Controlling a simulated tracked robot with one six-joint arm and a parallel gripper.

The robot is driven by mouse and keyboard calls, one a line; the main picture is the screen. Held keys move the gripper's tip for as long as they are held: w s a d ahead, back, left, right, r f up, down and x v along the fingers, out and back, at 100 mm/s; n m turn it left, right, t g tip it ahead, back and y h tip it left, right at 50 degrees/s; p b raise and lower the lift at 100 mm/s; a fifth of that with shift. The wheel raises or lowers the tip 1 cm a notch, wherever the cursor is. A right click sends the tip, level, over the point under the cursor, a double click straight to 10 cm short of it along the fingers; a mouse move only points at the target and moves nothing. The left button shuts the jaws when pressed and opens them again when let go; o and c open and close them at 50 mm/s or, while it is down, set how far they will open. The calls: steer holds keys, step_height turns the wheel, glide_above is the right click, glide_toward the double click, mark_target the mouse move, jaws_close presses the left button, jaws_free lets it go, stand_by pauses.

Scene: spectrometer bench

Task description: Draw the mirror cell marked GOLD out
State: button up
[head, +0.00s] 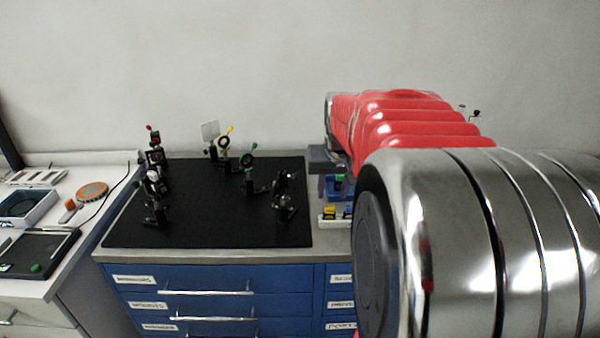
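Several small optic mounts stand on a black breadboard (215,225). One mount with a yellow-tipped handle and a pale yellow ring (223,142) is at the back middle, beside a pale square plate (210,131). A mount with a green-tipped handle (249,163) is just right of it. A mount with a red-tipped handle (154,140) stands at the back left. Darker mounts stand at the left (155,190) and right (285,190). No GOLD marking is legible, so I cannot tell which is that cell. My gripper is not visible; my arm fills the right side.
Blue drawers (210,280) with bar handles are under the bench. A white side table (70,240) at left holds a dark tray (38,252) and an orange round item (93,190). Small coloured items (330,212) sit right of the breadboard, partly behind my arm. The breadboard's front middle is clear.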

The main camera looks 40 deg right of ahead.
mark_target(329, 206)
steer(key=x, duration=0.9)
steer(key=shift+d, duration=0.1)
steer(key=shift+c, duration=0.2)
steer(key=c, duration=0.8)
